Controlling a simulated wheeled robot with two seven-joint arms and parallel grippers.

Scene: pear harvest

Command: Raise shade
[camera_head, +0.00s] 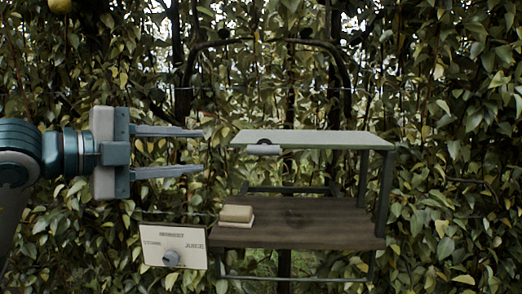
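The shade (330,139) looks like a flat grey-green panel, lying about level above a dark wooden shelf and held by posts at its right side. A small pale tab (263,150) hangs at its front left edge, below a dark round notch. My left gripper (201,150) comes in from the left with its two fingers pointing right. It is open and empty, with the fingertips a little left of the shade's left edge, apart from it. My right gripper is not in view.
A pale block (236,213) sits on the shelf (310,222) at its left end. A white sign (150,250) with a grey knob (171,258) is at the shelf's lower left. Dense leaves and a dark arched frame (347,75) stand behind. A pear (60,5) hangs top left.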

